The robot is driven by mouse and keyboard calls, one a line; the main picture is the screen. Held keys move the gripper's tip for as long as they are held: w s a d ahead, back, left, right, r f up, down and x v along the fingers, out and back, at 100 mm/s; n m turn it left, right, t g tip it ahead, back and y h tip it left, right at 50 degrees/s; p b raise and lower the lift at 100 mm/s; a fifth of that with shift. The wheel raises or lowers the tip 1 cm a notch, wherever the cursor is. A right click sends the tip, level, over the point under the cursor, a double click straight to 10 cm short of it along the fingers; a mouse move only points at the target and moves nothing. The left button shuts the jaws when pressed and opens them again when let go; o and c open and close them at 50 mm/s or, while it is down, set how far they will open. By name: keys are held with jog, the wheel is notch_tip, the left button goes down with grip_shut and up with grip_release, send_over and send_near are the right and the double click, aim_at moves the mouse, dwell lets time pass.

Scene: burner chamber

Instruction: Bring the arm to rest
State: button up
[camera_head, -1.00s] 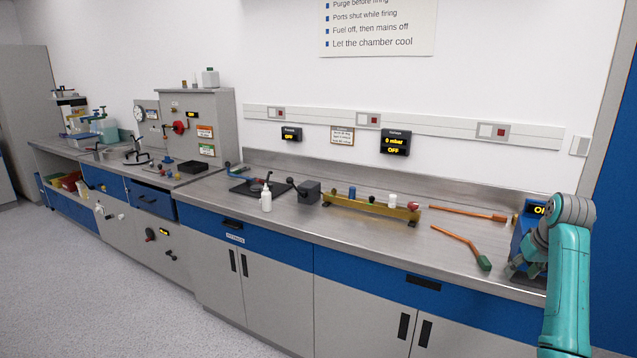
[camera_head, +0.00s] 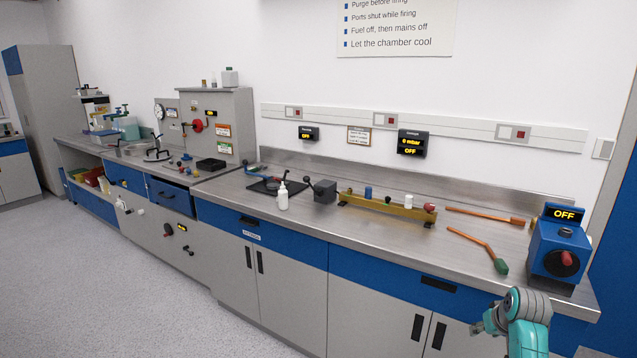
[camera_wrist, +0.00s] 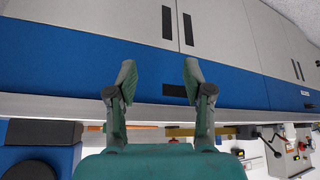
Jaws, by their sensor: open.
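My gripper shows in the wrist view (camera_wrist: 158,80) with its two fingers spread apart and nothing between them. In that view the bench appears upside down, with the cabinet fronts beyond the fingers. In the head view my teal arm is at the lower right, in front of the bench's front edge and below the bench top. The fingers are hard to make out there.
The steel bench top (camera_head: 395,237) runs along the wall. A blue box with an OFF display (camera_head: 562,250) stands at its right end, near my arm. Two orange-handled tools, a yellow rail (camera_head: 385,207) and a white bottle (camera_head: 283,198) lie or stand further left. Floor at left is clear.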

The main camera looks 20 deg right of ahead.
jog(key=s+a+f+t, duration=0.1)
jog(key=s+a+f, duration=0.2)
jog(key=a+f, duration=0.45)
jog(key=s+a+f+t, duration=0.1)
jog(key=s+a+f, duration=0.2)
jog(key=a+f, duration=0.45)
jog(key=s+a+f+n+t, duration=0.2)
jog(key=s+a+f, duration=0.1)
jog(key=s+a, duration=0.95)
jog(key=s+a+r+n+t, duration=0.1)
jog(key=s+a+r+t, duration=0.35)
jog(key=s+a, duration=0.85)
jog(key=s+a+r+n+y, duration=0.1)
jog(key=s+a+r+y, duration=0.1)
jog(key=s+r, duration=1.1)
jog(key=shift+s+r+n+t+y, duration=0.15)
jog(key=shift+r+n+t+y, duration=0.2)
jog(key=shift+r, duration=0.5)
